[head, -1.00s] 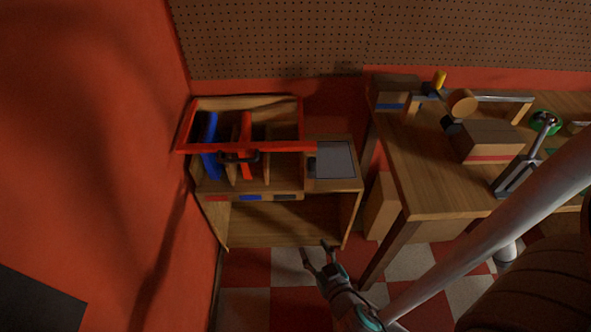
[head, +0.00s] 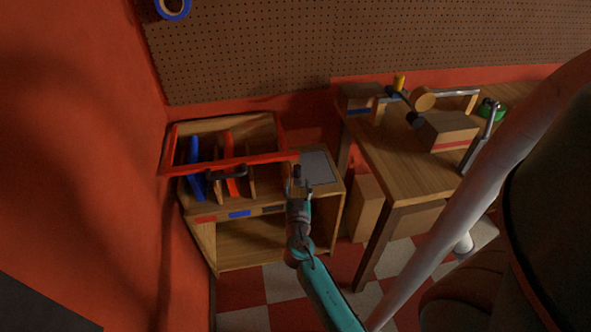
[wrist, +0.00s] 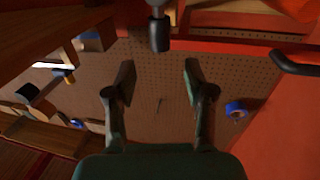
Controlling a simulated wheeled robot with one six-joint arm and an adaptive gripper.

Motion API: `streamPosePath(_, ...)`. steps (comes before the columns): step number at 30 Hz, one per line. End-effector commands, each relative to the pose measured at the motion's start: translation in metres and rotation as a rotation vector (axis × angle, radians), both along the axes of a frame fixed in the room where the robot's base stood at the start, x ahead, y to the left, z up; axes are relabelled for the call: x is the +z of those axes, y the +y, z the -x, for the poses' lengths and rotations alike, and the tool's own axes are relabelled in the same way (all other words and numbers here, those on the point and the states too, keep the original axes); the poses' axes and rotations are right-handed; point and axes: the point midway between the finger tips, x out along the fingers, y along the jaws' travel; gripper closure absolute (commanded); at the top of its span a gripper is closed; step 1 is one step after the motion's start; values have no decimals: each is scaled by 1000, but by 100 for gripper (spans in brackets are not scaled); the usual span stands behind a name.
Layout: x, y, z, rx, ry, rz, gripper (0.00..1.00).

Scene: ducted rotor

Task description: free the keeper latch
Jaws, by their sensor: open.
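A black knob on a grey stem (wrist: 159,34) shows at the top centre, possibly part of the keeper latch. My gripper (wrist: 160,75) is open and empty. The knob appears between the fingers left to right but above their tips in the picture; contact is not visible. In the head view my gripper (head: 297,174) overlaps the frame's right end.
Blue (head: 195,165) and red upright pieces (head: 230,178) stand in the cabinet's slots. A grey pad (head: 318,167) lies right of my gripper. The workbench (head: 400,165) with several parts stands at the right. A red wall (head: 80,150) bounds the left, a pegboard (head: 270,50) the back.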

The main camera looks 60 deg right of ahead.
Motion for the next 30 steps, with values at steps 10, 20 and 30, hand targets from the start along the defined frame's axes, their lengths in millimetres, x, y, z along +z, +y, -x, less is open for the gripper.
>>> streamPosePath(10,0,-53,-29,0,0,0,46)
streamPosePath(20,0,-72,-40,1,0,0,46)
streamPosePath(30,0,-72,-41,2,0,-1,71)
